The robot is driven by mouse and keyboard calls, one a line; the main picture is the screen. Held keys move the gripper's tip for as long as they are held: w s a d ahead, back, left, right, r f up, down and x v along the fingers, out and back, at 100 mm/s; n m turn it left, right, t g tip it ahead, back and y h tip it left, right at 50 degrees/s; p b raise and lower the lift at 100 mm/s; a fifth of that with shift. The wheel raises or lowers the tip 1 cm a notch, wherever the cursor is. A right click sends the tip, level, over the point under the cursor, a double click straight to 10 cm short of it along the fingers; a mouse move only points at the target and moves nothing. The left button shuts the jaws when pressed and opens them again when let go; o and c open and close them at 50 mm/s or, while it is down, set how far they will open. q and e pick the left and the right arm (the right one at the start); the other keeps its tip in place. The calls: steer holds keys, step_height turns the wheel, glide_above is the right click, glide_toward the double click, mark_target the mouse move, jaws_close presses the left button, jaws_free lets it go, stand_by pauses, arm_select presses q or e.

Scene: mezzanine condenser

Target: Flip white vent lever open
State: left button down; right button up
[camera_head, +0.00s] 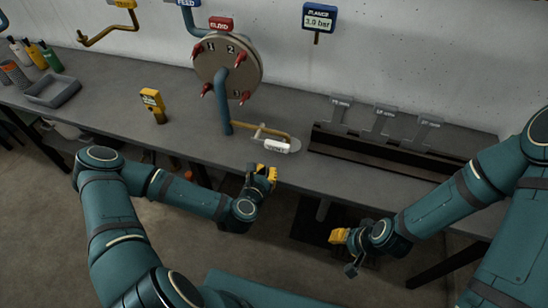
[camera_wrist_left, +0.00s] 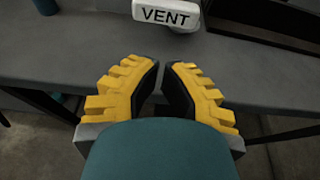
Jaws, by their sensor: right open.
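The white vent lever (camera_head: 277,145), marked VENT, is at the end of a short brass pipe (camera_head: 262,130) near the front edge of the workbench. It also shows at the top of the left wrist view (camera_wrist_left: 166,15), cut off by the frame edge. My left gripper (camera_head: 268,174) is just in front of and below the lever, apart from it. Its yellow and black fingers (camera_wrist_left: 161,64) are nearly together, with only a narrow gap and nothing held. My right gripper (camera_head: 341,248) is open and empty, low in front of the bench and away from the lever.
A round flange plate (camera_head: 229,66) with red-handled bolts stands on a blue-green pipe (camera_head: 224,115) left of the lever. A yellow meter (camera_head: 153,104) and a grey tray (camera_head: 52,91) stand left.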

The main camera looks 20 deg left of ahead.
mark_target(275, 160)
arm_select(q)
steer(key=x, duration=1)
steer(key=shift+b, duration=0.35)
arm_select(e)
steer(key=shift+s+f, duration=0.1)
steer(key=shift+f, duration=0.25)
